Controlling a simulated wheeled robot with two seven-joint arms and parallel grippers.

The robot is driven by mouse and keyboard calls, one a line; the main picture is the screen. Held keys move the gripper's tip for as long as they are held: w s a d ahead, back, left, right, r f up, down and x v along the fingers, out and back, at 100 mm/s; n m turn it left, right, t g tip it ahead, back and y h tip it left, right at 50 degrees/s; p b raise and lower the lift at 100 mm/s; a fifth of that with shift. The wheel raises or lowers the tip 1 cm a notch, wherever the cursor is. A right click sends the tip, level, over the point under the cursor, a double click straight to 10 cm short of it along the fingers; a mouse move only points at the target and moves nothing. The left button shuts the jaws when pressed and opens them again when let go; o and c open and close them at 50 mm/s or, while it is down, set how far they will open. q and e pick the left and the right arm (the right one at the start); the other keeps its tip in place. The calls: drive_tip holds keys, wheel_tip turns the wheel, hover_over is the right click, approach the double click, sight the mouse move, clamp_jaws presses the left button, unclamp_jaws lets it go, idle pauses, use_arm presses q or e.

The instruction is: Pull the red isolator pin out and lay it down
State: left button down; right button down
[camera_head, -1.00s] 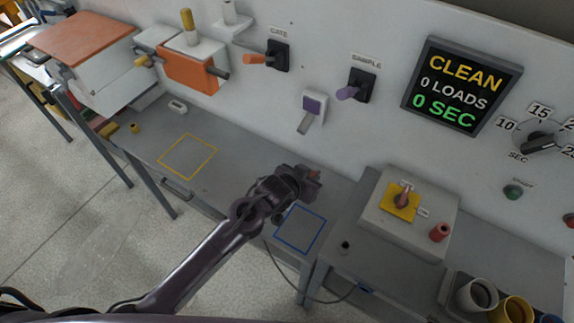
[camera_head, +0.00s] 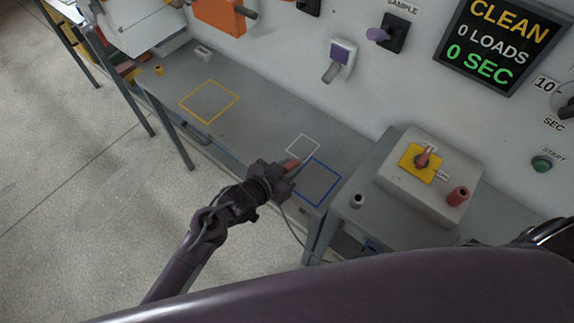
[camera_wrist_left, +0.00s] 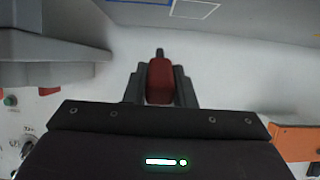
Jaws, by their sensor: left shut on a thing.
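My left gripper (camera_head: 279,170) is shut on a red isolator pin (camera_head: 292,165) at the bench's front edge, left of the blue square (camera_head: 313,183). In the left wrist view the red pin (camera_wrist_left: 160,82) sits between the fingers, its dark tip pointing away from the gripper. In the head view it is small and partly covered by the fingers. Whether it touches the bench is unclear. My right gripper is not in view.
A white square (camera_head: 303,148) and a yellow square (camera_head: 208,101) mark the grey bench. A grey box (camera_head: 405,191) carries a yellow plate (camera_head: 415,171) with a red knob, and a red cylinder (camera_head: 458,196).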

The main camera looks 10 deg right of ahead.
use_arm(q)
drive_tip(key=shift+f+b, duration=3.1)
drive_tip(key=shift+f, duration=0.45)
drive_tip(key=c, duration=1.1)
unclamp_jaws()
drive_tip(key=shift+a, duration=0.1)
